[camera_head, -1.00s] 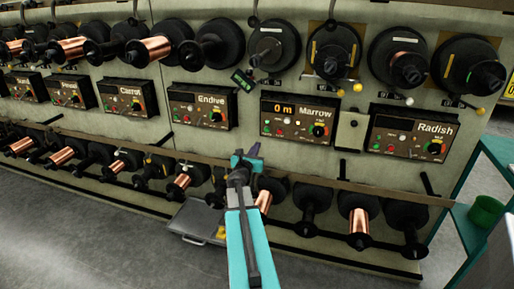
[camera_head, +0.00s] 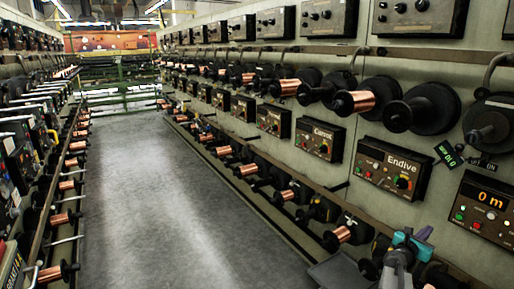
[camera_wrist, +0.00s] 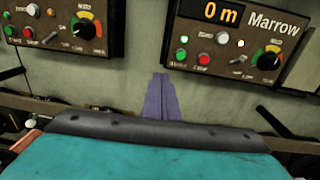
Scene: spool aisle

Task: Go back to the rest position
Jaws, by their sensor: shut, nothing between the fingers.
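My gripper (camera_head: 424,234) shows at the lower right of the head view, in front of the right-hand machine wall. Its purple fingers are together and hold nothing. In the wrist view the shut fingers (camera_wrist: 160,98) point at the bare panel between two control boxes. The Marrow box (camera_wrist: 240,40) with its lit "0 m" display is at the upper right there. The fingers look apart from both boxes, though the exact gap to the panel cannot be told. My teal arm link fills the bottom of the wrist view.
The Endive box (camera_head: 390,168) and the Carrot box (camera_head: 320,139) are on the right wall. Rows of copper spools (camera_head: 354,101) stick out above and below. Another machine row (camera_head: 40,170) lines the left. The grey aisle floor (camera_head: 140,190) between them is clear.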

